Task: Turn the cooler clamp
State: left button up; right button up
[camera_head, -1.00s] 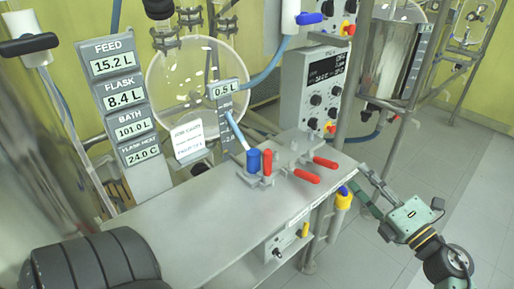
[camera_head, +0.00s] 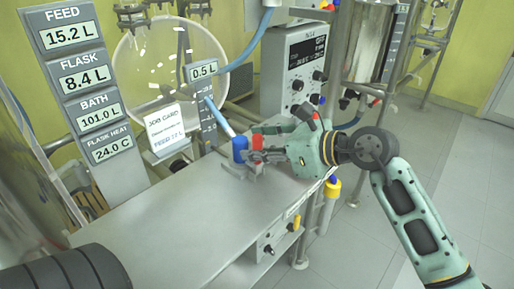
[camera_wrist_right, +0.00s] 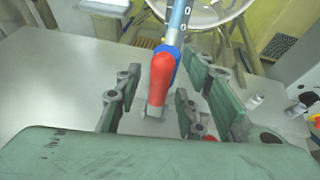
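I cannot tell which is the cooler clamp's. My right gripper (camera_head: 264,152) is at the red handle. In the wrist view the right gripper (camera_wrist_right: 157,100) is open, one finger on each side of the red handle, with gaps visible. My left gripper is not in view.
The metal bench (camera_head: 190,215) is clear at the front. A job card (camera_head: 167,130) and a level display (camera_head: 204,71) stand behind it. A blue-grey tube (camera_head: 219,118) slopes down to the blue handle. A control box (camera_head: 300,75) is close behind my right gripper.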

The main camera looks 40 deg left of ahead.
jog(key=shift+a+f, duration=0.2)
jog(key=shift+a, duration=0.1)
grip_shut()
dwell(0.5)
